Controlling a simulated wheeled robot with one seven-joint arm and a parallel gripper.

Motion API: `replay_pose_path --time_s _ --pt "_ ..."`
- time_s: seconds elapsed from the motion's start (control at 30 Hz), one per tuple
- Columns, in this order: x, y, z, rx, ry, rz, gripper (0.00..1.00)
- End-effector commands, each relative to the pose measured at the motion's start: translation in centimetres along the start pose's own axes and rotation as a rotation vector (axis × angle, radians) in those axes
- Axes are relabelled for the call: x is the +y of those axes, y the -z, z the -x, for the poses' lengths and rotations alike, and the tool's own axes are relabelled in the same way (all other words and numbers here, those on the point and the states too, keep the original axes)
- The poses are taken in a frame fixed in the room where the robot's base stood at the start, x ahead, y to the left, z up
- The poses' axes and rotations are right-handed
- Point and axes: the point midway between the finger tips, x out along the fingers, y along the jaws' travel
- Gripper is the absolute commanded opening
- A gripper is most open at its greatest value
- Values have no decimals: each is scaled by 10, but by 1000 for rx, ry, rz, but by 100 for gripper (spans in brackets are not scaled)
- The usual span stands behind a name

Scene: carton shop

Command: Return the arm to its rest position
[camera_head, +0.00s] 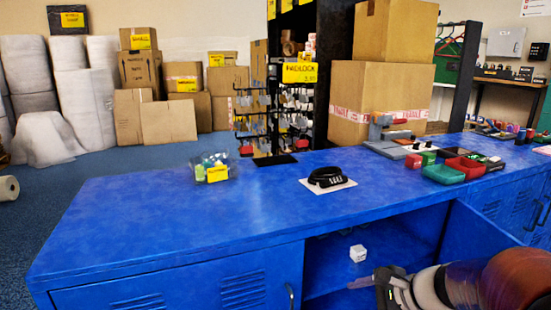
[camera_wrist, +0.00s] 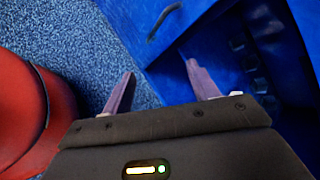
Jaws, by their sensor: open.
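My gripper (camera_head: 368,280) is low in front of the blue cabinet, at the lower right of the head view, by the open compartment. In the wrist view my gripper (camera_wrist: 162,88) shows two purple-grey fingers spread wide with nothing between them. The wrist view shows blue carpet beyond the left finger and the blue cabinet beyond the right one. A small white cube (camera_head: 358,253) sits inside the open compartment, just above the gripper in the head view and apart from it.
The blue cabinet top (camera_head: 130,220) carries a clear bin (camera_head: 212,170), a black coiled item on a white card (camera_head: 328,179), and red (camera_head: 465,167) and green (camera_head: 443,175) trays. An open blue door (camera_head: 480,240) stands right of the compartment, close to my arm.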

Motion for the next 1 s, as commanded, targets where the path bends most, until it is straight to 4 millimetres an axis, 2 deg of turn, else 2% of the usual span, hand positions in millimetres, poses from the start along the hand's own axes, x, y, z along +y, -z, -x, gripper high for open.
replay_pose_path --time_s 0.03,0.1,0.2,0.33,0.5,0.63,0.83,1.0 --pt "12 -27 7 24 -61 163 59" --pt "33 -52 16 68 -156 392 59" --pt "61 -75 34 144 -277 717 59" --pt "87 -90 60 258 -407 1102 59" --pt "100 -95 88 389 -517 1438 59" --pt "102 -95 98 440 -556 1549 59" --pt "103 -94 100 451 -567 1570 59" --pt "103 -94 100 450 -566 1567 38"
